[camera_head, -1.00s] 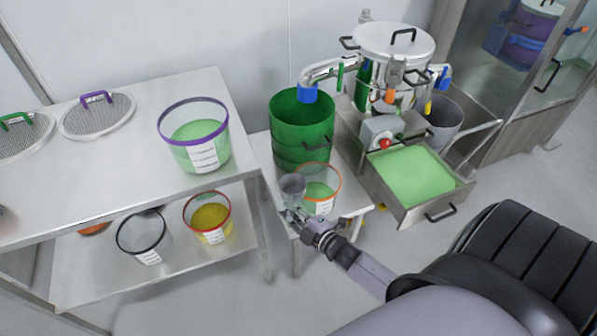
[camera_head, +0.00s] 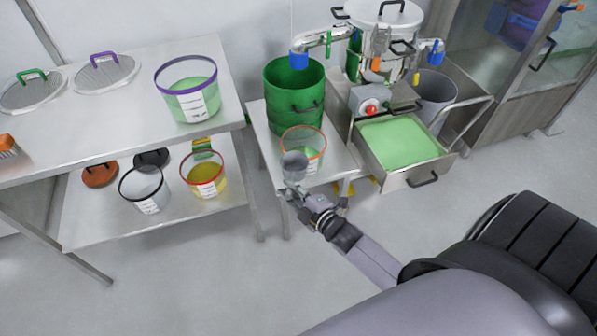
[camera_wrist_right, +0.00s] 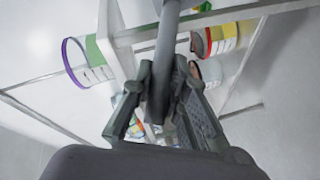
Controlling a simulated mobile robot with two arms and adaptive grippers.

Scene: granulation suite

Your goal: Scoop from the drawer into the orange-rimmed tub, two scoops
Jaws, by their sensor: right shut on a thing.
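My right gripper (camera_head: 291,190) is shut on the handle of a grey scoop (camera_head: 294,164). The scoop's cup appears just at the near left side of the orange-rimmed tub (camera_head: 313,141) and covers part of it. I cannot tell whether the cup is over the rim or in front of it. No powder shows in the cup. Green powder is visible low in the tub, which stands on a small steel table. The open drawer (camera_head: 432,166), full of light green powder (camera_head: 398,141), is to the right. In the right wrist view the grey handle (camera_wrist_right: 166,50) stands between the fingers. My left gripper is out of view.
A tall green drum (camera_head: 294,85) stands behind the tub. The steel machine (camera_head: 382,40) rises behind the drawer. On the left, a steel bench (camera_head: 120,120) holds a purple-rimmed tub (camera_head: 187,90), with more tubs on its lower shelf. The floor in front is clear.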

